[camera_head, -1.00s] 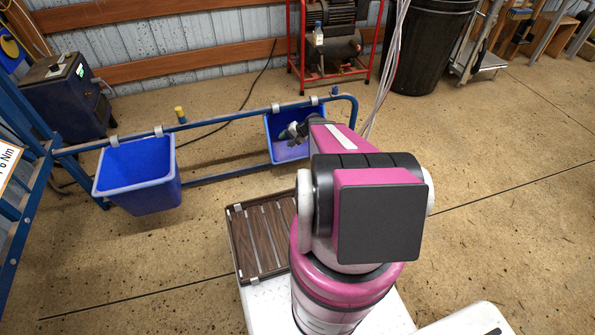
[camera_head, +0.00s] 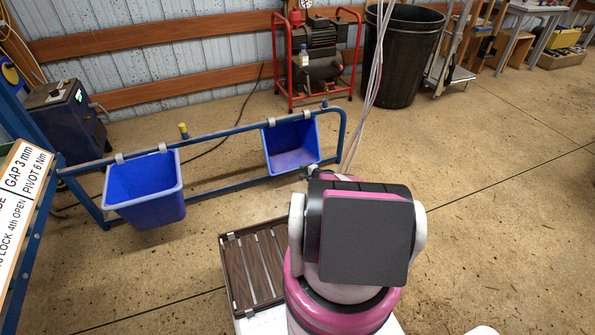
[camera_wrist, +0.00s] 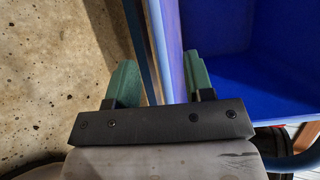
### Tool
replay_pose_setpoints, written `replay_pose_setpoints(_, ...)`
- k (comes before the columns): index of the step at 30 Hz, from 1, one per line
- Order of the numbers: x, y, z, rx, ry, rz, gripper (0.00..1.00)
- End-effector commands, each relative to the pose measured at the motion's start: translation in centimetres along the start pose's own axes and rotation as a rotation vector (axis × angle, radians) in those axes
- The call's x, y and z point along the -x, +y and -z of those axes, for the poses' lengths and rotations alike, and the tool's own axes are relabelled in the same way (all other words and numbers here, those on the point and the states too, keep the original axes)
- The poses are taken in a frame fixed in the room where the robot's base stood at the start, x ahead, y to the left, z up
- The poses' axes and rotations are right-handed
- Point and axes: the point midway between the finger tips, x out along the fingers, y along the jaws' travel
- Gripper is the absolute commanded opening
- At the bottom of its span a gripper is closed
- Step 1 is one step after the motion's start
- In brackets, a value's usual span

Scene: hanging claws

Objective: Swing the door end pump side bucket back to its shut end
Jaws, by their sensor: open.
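Two blue buckets hang by grey clips from a blue tubular rail in the head view. The right bucket (camera_head: 291,160) hangs nearer the red-framed pump; the left bucket (camera_head: 145,190) hangs nearer the sign. I cannot tell from a label which one is the door end bucket. My gripper (camera_wrist: 157,68) is open, with two green fingers. In the wrist view a blue bucket (camera_wrist: 270,55) fills the right side, and its edge runs between the fingers; I cannot tell whether they touch it. In the head view my arm mostly hides the gripper, by the right bucket's lower right corner.
The blue rail (camera_head: 225,132) has a lower bar beneath the buckets. The pump in its red frame (camera_head: 316,55) and a black bin (camera_head: 402,55) stand behind. A brown slatted tray (camera_head: 253,268) sits beside my arm. The floor at right is open.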

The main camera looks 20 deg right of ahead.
Motion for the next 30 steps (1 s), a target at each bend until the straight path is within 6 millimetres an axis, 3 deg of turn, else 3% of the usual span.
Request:
replay_pose_setpoints(3, -2.4, 0.1, 0.1, 0.001, -0.002, -0.001, 0.48)
replay_pose_setpoints(9, -4.5, 0.1, 0.1, 0.000, -0.001, 0.000, 0.48)
replay_pose_setpoints(22, -5.2, 0.0, -0.1, 0.000, -0.001, -0.001, 0.48)
replay_pose_setpoints(26, -5.2, 0.0, -0.1, 0.000, -0.001, -0.001, 0.06)
replay_pose_setpoints(27, -5.2, 0.0, -0.1, 0.000, -0.001, -0.001, 0.00)
replay_pose_setpoints(30, -5.2, 0.1, -0.1, 0.000, -0.001, -0.002, 0.00)
